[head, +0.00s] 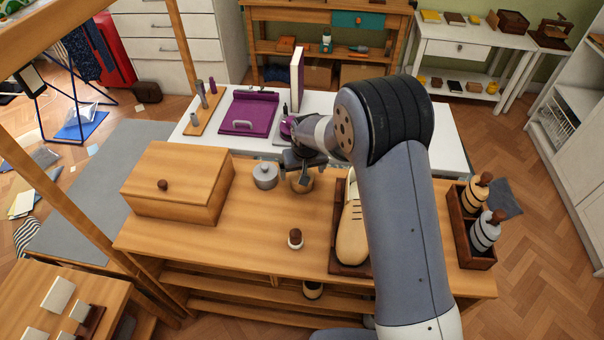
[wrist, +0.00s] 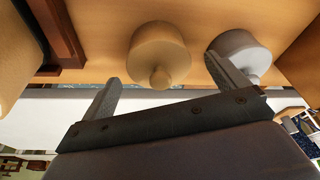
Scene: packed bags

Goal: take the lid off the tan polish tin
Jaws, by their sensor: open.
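The tan polish tin (head: 303,186) stands on the wooden bench, partly hidden behind my gripper in the head view. In the wrist view the tan tin (wrist: 158,48) shows its round lid with a small knob (wrist: 160,78) on top; the lid is on. My gripper (head: 301,170) is open and empty above the tin. In the wrist view the fingers of my gripper (wrist: 162,70) are spread wide to either side of the knob, apart from it. A grey tin (head: 265,177) with a knob stands close on the left; the right finger overlaps it in the wrist view (wrist: 243,54).
A wooden box (head: 178,181) stands left on the bench. A cream shoe (head: 352,235) on a dark tray lies to the right, partly behind my arm. A brush rack (head: 472,222) is at the right end.

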